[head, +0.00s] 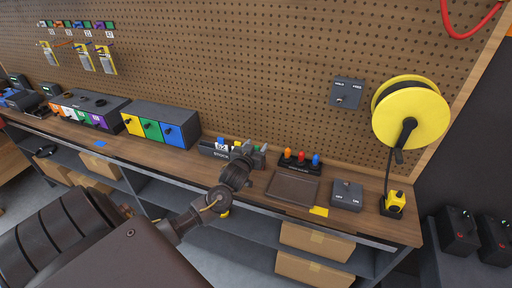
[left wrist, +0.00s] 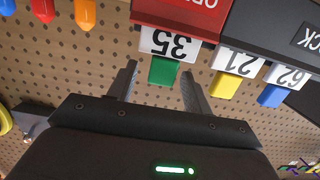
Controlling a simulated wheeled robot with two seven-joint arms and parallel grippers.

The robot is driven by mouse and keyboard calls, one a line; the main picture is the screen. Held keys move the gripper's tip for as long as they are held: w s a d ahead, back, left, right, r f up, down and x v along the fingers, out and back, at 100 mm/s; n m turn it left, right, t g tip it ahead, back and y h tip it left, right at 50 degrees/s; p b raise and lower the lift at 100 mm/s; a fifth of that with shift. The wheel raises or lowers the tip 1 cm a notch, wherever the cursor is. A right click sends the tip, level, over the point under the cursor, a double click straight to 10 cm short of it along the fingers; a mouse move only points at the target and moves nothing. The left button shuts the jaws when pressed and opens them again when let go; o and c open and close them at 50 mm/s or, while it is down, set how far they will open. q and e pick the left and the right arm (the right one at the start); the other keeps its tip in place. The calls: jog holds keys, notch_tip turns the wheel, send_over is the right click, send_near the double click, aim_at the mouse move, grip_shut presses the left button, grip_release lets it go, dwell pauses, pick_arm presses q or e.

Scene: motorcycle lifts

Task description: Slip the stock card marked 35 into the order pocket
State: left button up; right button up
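The card marked 35 (left wrist: 168,45) is white with a green tab (left wrist: 163,70). In the left wrist view, where the writing is upside down, it sticks out of the red-fronted order pocket (left wrist: 185,12), its far end hidden there. The dark stock rack (left wrist: 290,30) beside it holds card 21 (left wrist: 237,62) with a yellow tab and card 62 (left wrist: 287,76) with a blue tab. My left gripper (left wrist: 160,82) is open and empty, its fingers on either side of the green tab, apart from it. In the head view my left gripper (head: 254,152) partly hides the pocket.
A brown tray (head: 293,188), a peg block (head: 299,166) and a grey switch box (head: 346,195) stand to the right on the bench. Coloured drawers (head: 163,129) stand left. A yellow reel (head: 410,112) hangs on the pegboard.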

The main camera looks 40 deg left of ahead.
pick_arm(q)
jog(key=b+v, duration=0.2)
jog(key=v, duration=0.9)
jog(key=shift+w+d+f, duration=0.1)
dwell(0.6)
